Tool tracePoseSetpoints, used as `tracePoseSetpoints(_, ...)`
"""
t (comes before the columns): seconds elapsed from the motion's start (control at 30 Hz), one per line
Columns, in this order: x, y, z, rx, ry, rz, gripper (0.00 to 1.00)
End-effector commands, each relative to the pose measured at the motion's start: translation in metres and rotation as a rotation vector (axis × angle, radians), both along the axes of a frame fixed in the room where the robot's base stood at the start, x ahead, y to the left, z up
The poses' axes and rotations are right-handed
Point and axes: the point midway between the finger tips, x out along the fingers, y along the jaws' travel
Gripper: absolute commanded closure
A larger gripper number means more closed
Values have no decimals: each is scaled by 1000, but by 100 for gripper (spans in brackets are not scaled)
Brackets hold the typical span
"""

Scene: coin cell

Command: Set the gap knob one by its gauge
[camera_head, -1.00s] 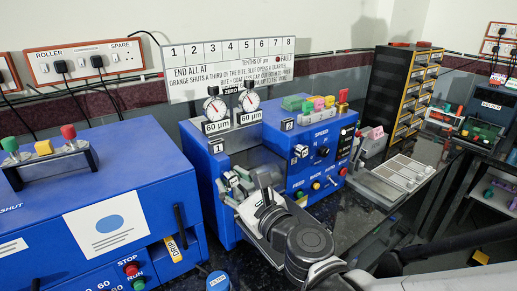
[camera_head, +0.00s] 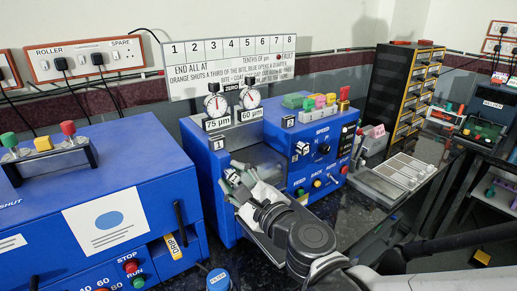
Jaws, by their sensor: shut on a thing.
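The blue machine (camera_head: 212,205) stands in the middle, with a plate marked 1 (camera_head: 218,144) on its left front. My gripper (camera_head: 232,178) is below that plate, shut on gap knob one, which its fingers mostly hide. Above plate 1, the left dial gauge (camera_head: 214,104) has a white face and a red needle; its readout (camera_head: 217,123) shows 75 µm. The right dial gauge (camera_head: 249,98) has a readout (camera_head: 251,115) of 60 µm. A plate marked 2 (camera_head: 288,121) is on the machine's right part.
A white board (camera_head: 230,66) behind has a numbered row and the words END ALL AT; the figure after them is unclear. A larger blue machine (camera_head: 150,170) stands to the left. Speed, feed and back controls (camera_head: 322,160) sit right of my gripper. A drawer rack (camera_head: 405,85) stands behind.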

Motion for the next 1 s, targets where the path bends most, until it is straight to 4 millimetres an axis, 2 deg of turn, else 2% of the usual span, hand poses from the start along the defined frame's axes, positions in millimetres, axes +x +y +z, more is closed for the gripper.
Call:
tracePoseSetpoints(0.4,0,0,0,-135,-114,0,97)
tracePoseSetpoints(0.9,0,0,0,-150,-126,0,97)
tracePoseSetpoints(0.93,0,-1,0,-150,-126,0,68)
tracePoseSetpoints(1.0,0,0,0,-150,-126,0,59)
